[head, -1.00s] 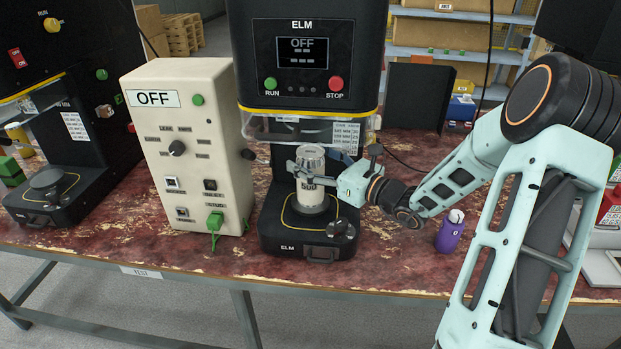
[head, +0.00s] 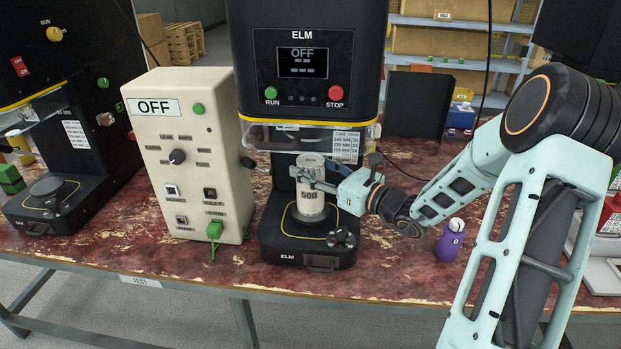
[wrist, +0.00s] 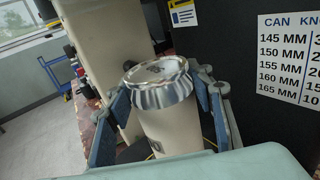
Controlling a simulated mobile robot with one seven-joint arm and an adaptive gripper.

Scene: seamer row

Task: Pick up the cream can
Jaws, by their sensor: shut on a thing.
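The cream can (head: 309,207) stands upright at the base of the middle ELM machine, with a bright metal top and "500" on its side. My gripper (head: 320,184) reaches in from the right and is shut around the can's upper part. In the wrist view the can (wrist: 168,128) sits between the two blue-grey fingers, its metal rim facing up. Its foot shows over the round plate (head: 306,235) of the machine; I cannot tell whether it touches.
The machine's head (head: 305,60) and clear guard are close above the can. A cream control box (head: 188,165) stands to the left. A purple bottle (head: 450,240) stands to the right of the machine, near my arm. The red worn bench (head: 400,265) has free room in front.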

